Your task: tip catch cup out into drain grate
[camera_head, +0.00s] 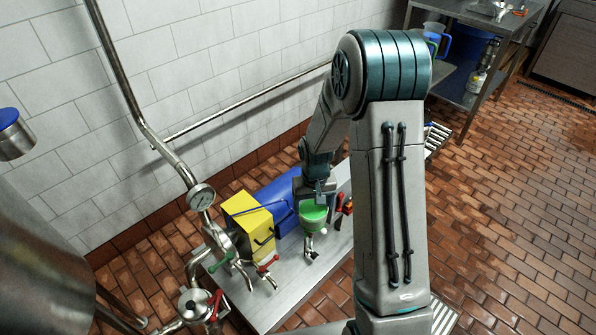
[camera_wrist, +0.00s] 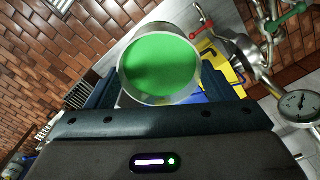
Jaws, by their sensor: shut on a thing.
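The catch cup (camera_head: 314,214) is a pale round cup with bright green contents. My gripper (camera_head: 317,196) is shut on it and holds it over the steel bench. In the wrist view the cup (camera_wrist: 160,66) sits between the dark fingers of my gripper (camera_wrist: 160,88), with its open mouth and green contents showing. It looks about upright in the head view. A slatted metal grate (camera_head: 444,317) shows at floor level right of the bench; another slatted part (camera_head: 437,138) shows farther back. My arm hides the stretch between, so I cannot tell if they are one grate.
The steel bench (camera_head: 285,285) holds a yellow box (camera_head: 247,222), a blue box (camera_head: 277,200) and valves with green and red handles. A pressure gauge (camera_head: 201,196) stands on the pipe at left. A tiled wall lies behind. The brick floor at right is open.

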